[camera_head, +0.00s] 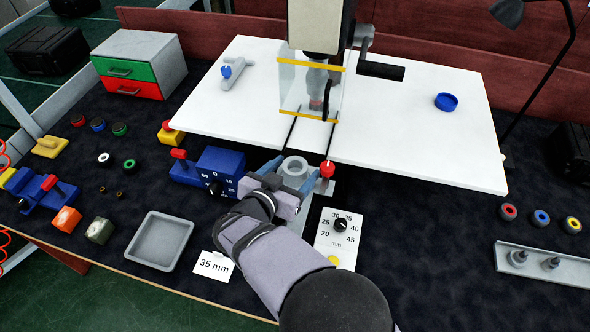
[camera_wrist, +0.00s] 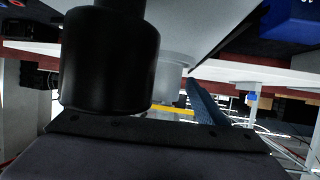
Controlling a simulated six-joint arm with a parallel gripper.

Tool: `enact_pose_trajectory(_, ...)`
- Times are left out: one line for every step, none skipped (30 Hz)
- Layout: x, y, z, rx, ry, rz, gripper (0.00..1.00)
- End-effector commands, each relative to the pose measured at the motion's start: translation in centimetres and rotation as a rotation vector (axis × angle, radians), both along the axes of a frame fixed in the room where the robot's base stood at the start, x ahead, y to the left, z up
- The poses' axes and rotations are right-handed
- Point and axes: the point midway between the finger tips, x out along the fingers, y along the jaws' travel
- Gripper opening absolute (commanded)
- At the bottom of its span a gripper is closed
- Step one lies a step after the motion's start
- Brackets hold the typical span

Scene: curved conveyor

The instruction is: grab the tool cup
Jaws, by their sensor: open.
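A light grey round cup (camera_head: 294,166), which looks like the tool cup, stands upright below the drill press at the middle of the bench. My gripper (camera_head: 290,178) is open, with one finger to the left of the cup and the other to its right. I cannot tell whether either finger touches it. In the wrist view a pale grey cylinder (camera_wrist: 172,78), likely the same cup, shows beside one blue-grey finger (camera_wrist: 205,103). A large black cylinder (camera_wrist: 110,60) fills the left of that view and hides what lies behind it.
A red-knobbed lever (camera_head: 327,170) stands close to the right of the cup. A blue dial box (camera_head: 218,168) is to the left, a white dial plate (camera_head: 339,238) in front. The press guard (camera_head: 312,88) and white table (camera_head: 420,130) lie behind. A grey tray (camera_head: 160,241) is at front left.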

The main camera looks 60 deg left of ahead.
Motion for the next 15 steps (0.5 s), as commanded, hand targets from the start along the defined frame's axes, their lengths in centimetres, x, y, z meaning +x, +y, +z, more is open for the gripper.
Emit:
enact_pose_trajectory(0.36,0.16,-0.12,-0.002,0.000,-0.001,0.68)
enact_pose_trajectory(0.45,0.23,-0.21,-0.002,0.000,-0.001,0.68)
enact_pose_trajectory(0.53,0.29,-0.27,-0.001,0.001,-0.001,0.68)
enact_pose_trajectory(0.56,0.34,-0.30,-0.001,0.001,0.000,0.68)
enact_pose_trajectory(0.57,0.35,-0.32,-0.001,0.001,0.000,0.68)
enact_pose_trajectory(0.57,0.37,-0.33,0.000,0.001,0.001,0.68)
enact_pose_trajectory(0.56,0.36,-0.34,0.000,0.001,0.001,0.68)
enact_pose_trajectory(0.56,0.36,-0.34,0.000,0.001,0.001,0.68)
enact_pose_trajectory(0.55,0.35,-0.33,0.000,0.001,0.001,0.68)
enact_pose_trajectory(0.55,0.35,-0.33,0.000,0.001,0.001,0.68)
enact_pose_trajectory(0.55,0.35,-0.33,0.000,0.001,0.001,0.61)
enact_pose_trajectory(0.54,0.35,-0.33,-0.001,0.001,0.000,0.51)
enact_pose_trajectory(0.54,0.35,-0.33,-0.001,0.001,0.000,0.44)
enact_pose_trajectory(0.54,0.35,-0.33,-0.001,0.001,0.000,0.37)
enact_pose_trajectory(0.54,0.35,-0.33,-0.001,0.001,0.000,0.27)
